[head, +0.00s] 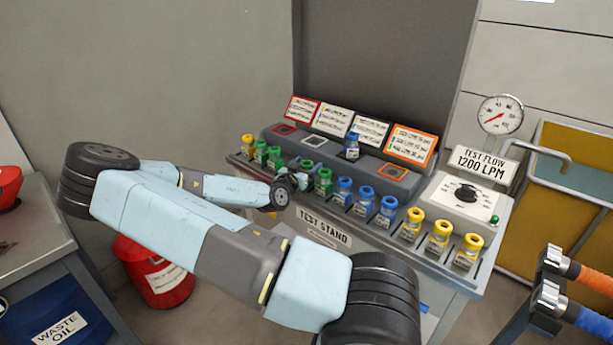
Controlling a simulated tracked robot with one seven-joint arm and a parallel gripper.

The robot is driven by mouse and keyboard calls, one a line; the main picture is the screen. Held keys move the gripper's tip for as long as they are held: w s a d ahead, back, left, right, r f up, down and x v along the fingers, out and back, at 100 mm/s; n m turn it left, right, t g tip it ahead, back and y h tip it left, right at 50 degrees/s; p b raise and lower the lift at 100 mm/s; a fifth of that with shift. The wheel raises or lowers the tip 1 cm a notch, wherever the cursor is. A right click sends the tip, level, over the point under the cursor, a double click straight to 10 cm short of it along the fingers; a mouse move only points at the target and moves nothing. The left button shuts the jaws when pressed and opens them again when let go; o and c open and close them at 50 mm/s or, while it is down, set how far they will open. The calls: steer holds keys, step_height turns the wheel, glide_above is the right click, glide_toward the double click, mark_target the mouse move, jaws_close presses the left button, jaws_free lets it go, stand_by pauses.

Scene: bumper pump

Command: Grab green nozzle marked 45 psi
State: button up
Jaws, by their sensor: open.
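Several green nozzles stand in the front row of the test stand (325,229). Two are left of my gripper: one green nozzle (260,149) and another green nozzle (275,157). A partly hidden green nozzle (307,166) is just behind my gripper, and a further green nozzle (323,182) is just to its right. Their psi marks are too small to read, so I cannot tell which is 45 psi. My gripper (300,181) is open and reaches in from the left at the row. I cannot tell whether it touches a nozzle.
A blue nozzle (352,147) stands on the raised shelf. A gauge (500,115) and dial (466,194) are at right.

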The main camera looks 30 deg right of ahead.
steer(key=shift+x, duration=0.9)
steer(key=shift+c, duration=0.3)
steer(key=c, duration=1.2)
